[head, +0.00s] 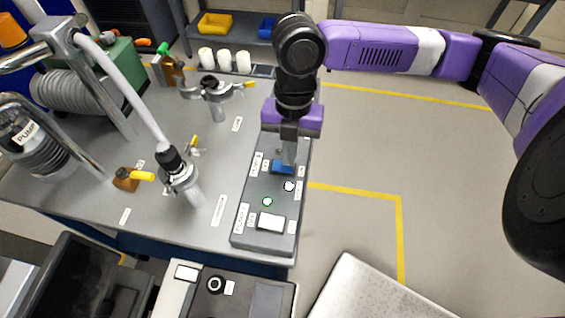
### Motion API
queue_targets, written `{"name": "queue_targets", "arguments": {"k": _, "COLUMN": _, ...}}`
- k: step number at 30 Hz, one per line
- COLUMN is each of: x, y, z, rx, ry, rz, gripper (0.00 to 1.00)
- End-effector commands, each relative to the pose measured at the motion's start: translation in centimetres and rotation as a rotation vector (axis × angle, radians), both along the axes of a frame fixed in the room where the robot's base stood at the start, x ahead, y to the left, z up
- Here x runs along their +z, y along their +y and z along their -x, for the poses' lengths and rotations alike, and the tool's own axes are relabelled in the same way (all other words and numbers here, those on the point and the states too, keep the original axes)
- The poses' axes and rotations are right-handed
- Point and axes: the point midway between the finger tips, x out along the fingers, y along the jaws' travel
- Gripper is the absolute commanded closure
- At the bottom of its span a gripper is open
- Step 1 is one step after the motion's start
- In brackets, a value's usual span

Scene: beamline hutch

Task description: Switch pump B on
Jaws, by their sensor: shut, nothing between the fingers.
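A grey control box (257,231) lies along the right edge of the grey table. It carries a blue switch (280,168) toward its far end and a white switch (270,223) at its near end. Two small round lights, one whitish (289,186) and one greenish (267,202), sit between them. Small labels lie beside the switches, too small to read, so I cannot tell which is pump B's. My gripper (289,162) is shut and points down over the blue switch, partly covering it. I cannot tell whether the fingertips touch it.
A ribbed unit labelled "PUMP" (32,140) stands at the left. A hose (125,88) runs to a metal fitting (184,184) on the table (190,225). Clamps and white cylinders (225,60) stand farther back. Open floor (355,150) lies right of the table.

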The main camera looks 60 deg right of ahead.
Motion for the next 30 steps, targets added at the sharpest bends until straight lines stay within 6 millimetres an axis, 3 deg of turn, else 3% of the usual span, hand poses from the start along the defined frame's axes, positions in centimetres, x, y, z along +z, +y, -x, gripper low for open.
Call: {"name": "queue_targets", "arguments": {"k": 30, "x": -0.53, "y": -0.01, "z": 0.01, "rx": 0.000, "ry": 0.000, "rz": 0.000, "gripper": 1.00}}
